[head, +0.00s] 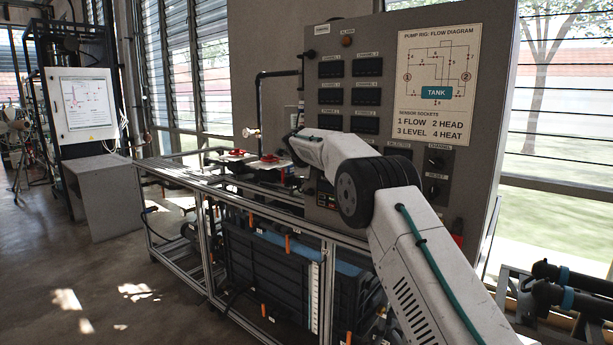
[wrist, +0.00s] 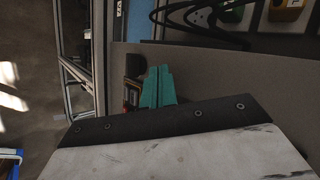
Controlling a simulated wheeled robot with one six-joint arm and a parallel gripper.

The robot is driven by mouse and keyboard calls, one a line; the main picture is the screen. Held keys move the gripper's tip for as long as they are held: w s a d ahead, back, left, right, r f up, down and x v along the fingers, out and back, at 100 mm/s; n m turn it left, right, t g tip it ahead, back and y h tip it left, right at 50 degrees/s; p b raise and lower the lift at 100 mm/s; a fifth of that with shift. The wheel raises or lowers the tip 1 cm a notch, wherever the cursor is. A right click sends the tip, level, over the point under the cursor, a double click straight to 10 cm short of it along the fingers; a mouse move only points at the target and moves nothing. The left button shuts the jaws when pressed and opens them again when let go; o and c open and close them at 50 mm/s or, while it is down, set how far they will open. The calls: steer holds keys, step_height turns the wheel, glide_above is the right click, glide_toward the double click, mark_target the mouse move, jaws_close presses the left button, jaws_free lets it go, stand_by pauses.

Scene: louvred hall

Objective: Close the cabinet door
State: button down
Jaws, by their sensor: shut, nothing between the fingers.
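A tall grey control cabinet (head: 408,150) fills the middle right of the head view, with dark displays and a flow diagram poster on its front. I cannot make out clearly which part is its door or how far it stands open. My gripper (wrist: 156,88) shows in the wrist view with its teal fingertips together, holding nothing. A flat grey panel (wrist: 225,85) lies just beyond it; I cannot tell whether they touch. In the head view the fingers are hidden behind my arm's wrist.
A metal-framed rig (head: 328,270) with pipes and red valve handles (head: 236,153) stands before the cabinet. A white box (head: 85,105) with a diagram is at far left. Dark pipes (head: 565,285) lie at lower right. The floor (head: 95,290) at left is clear.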

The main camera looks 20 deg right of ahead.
steer(key=s+a+r+n, duration=0.1)
steer(key=s+a+r, duration=0.55)
steer(key=a, duration=0.25)
steer(key=s+f+n+g, duration=0.4)
steer(key=s+f+n, duration=0.4)
steer(key=s+n, duration=0.2)
steer(key=s+d+n+g+y, duration=0.1)
steer(key=s+n, duration=0.3)
steer(key=s, duration=1.5)
steer(key=s+d+n+g+y, duration=0.1)
steer(key=s+n, duration=0.3)
steer(key=s, duration=1.6)
steer(key=s+d+f+n+g+y, duration=0.1)
steer(key=s+d+n+y, duration=0.1)
steer(key=s, duration=1.7)
steer(key=shift+s+d+n, duration=0.25)
steer(key=shift+d+n, duration=0.4)
steer(key=shift+n, duration=0.45)
